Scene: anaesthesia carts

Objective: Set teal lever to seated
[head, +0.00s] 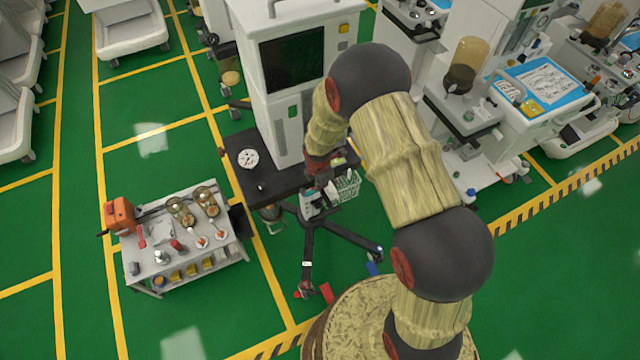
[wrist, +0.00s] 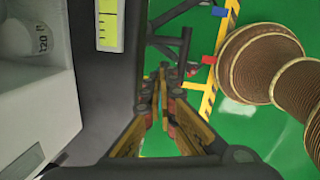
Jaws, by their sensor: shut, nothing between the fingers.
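I cannot make out a teal lever in either view; it may be hidden or too small to tell. My gripper (wrist: 162,82) points away from the wrist camera, with its two fingers closed together and nothing seen between them. In the head view my gripper (head: 318,192) is small, at the front edge of the dark shelf (head: 262,190) of the white anaesthesia cart (head: 345,30). In the wrist view the dark panel (wrist: 100,85) of the cart stands just left of the fingers. I cannot tell whether the fingers touch anything.
Dark wheeled cart legs (head: 307,250) spread below. A grey trolley (head: 190,245) with jars and tools stands at left. Another cart (head: 470,115) stands at right. Green floor is open in front.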

